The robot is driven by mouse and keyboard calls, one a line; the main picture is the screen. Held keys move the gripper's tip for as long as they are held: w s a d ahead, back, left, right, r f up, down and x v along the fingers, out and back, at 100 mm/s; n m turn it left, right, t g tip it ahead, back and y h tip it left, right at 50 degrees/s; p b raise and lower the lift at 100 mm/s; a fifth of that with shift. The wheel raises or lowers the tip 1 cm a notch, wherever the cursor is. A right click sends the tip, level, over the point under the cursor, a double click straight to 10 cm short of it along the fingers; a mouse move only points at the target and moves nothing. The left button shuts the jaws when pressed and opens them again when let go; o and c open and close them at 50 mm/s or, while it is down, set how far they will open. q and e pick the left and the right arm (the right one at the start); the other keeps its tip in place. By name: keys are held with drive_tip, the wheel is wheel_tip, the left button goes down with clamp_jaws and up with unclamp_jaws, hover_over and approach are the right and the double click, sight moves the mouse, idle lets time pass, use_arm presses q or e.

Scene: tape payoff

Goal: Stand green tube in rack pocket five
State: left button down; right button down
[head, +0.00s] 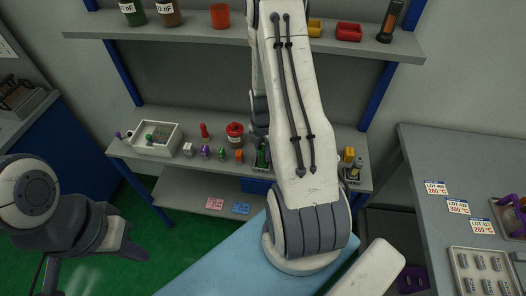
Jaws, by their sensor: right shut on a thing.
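My right arm reaches up and over to the bench, and its white link fills the middle of the head view. The right gripper (260,138) is small and partly hidden beside that link, pointing down at the bench. It is shut on a narrow green thing (262,158), which looks like the green tube. A dark holder (257,167) around its lower end looks like the rack. Its pockets are too small and covered to tell apart, and I cannot tell whether the tube is seated. My left gripper (133,238) is open and empty at the lower left, away from the bench.
On the bench (140,165) stand a white bin (158,139), a red jar (235,134) and several small coloured pieces. A shelf (180,33) with jars and bins hangs above. A grey table (420,170) with labels and a metal tray (483,272) is at right.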

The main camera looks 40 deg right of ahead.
drive_tip(key=c, duration=0.8)
unclamp_jaws()
drive_tip(key=shift+r, duration=0.1)
wheel_tip(320, 180, up, 11)
drive_tip(key=p, duration=0.9)
